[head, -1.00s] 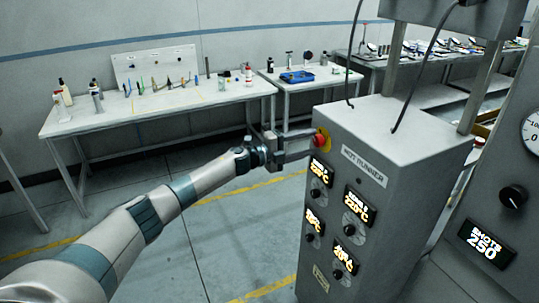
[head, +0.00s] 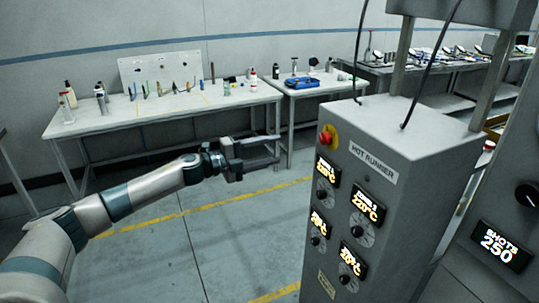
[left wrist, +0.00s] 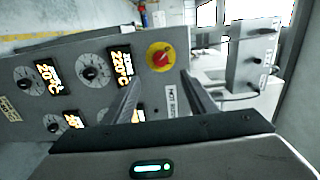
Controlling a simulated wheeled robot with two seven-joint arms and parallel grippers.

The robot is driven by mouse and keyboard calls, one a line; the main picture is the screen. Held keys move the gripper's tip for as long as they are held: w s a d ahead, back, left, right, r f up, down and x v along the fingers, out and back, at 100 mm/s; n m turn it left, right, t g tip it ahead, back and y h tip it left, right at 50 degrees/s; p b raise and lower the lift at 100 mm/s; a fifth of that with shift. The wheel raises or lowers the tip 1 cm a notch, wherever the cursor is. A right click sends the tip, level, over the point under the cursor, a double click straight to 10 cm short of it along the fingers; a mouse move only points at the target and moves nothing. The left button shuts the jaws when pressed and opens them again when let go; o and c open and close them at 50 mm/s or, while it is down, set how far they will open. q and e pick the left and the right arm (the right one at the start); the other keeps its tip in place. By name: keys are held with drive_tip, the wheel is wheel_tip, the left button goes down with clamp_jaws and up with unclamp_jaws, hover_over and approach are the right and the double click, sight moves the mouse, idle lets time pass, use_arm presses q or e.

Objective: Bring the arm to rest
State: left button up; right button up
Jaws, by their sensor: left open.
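My left arm reaches in from the left in the head view. Its gripper (head: 277,150) is open and empty, in the air left of the grey hot runner cabinet (head: 408,128) and apart from it. In the left wrist view the two open fingers (left wrist: 158,90) stand in front of the cabinet's face, with nothing between them. The cabinet's red button on a yellow ring (head: 327,138) also shows in the left wrist view (left wrist: 160,57). My right gripper is in neither view.
A long white bench (head: 105,122) with bottles and tools stands along the wall. A smaller table (head: 330,87) with a blue tray (head: 298,80) stands beside it. A machine panel with a "shots 250" display (head: 497,245) is at the right. The floor below my arm is clear.

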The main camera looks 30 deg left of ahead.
use_arm(q)
drive_tip(key=shift+f, duration=0.1)
idle(0.5)
